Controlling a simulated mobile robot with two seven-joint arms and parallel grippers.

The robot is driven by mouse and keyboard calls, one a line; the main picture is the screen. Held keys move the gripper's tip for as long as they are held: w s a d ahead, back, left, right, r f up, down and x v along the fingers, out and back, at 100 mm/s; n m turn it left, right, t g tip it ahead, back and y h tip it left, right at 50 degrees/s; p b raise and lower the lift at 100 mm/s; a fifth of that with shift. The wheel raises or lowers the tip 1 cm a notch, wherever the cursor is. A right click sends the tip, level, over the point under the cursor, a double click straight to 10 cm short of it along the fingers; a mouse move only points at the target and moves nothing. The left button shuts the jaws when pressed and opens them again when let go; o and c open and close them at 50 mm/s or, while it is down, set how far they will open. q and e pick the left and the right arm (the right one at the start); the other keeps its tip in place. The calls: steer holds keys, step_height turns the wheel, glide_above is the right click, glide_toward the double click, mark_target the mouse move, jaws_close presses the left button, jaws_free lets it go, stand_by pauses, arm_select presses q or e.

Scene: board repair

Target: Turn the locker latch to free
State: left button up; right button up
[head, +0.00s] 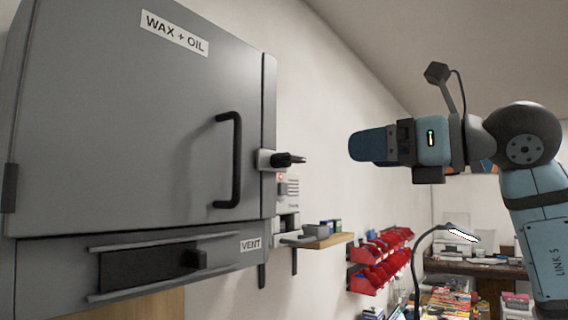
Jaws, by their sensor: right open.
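The grey locker (100,120), labelled WAX + OIL, fills the left side, and its door looks shut. The locker latch (288,160) is a small black handle on a light metal plate at the door's right edge. It juts out to the right, roughly level. My right gripper (362,146) is in the middle right, pointing left towards the latch, with a clear gap between them. It is open and empty; its fingers overlap in this view, so the opening between them is hard to see. My left gripper is not in view.
A black door handle (236,160) stands out left of the latch. Below it are a VENT slider (194,259) and a small wall shelf (325,241). Red bins (380,258), a desk lamp (460,235) and a cluttered bench lie farther back. The space between gripper and latch is free.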

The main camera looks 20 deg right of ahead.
mark_target(299, 157)
steer(key=p+x, duration=0.3)
steer(key=x, duration=0.9)
steer(key=shift+w+a+r+p, duration=0.1)
steer(key=shift+w+a+p, duration=0.05)
steer(key=shift+a+p, duration=0.2)
steer(key=shift+w+a, duration=0.2)
steer(key=shift+w, duration=0.1)
steer(key=shift+c, duration=0.2)
steer(key=c, duration=0.9)
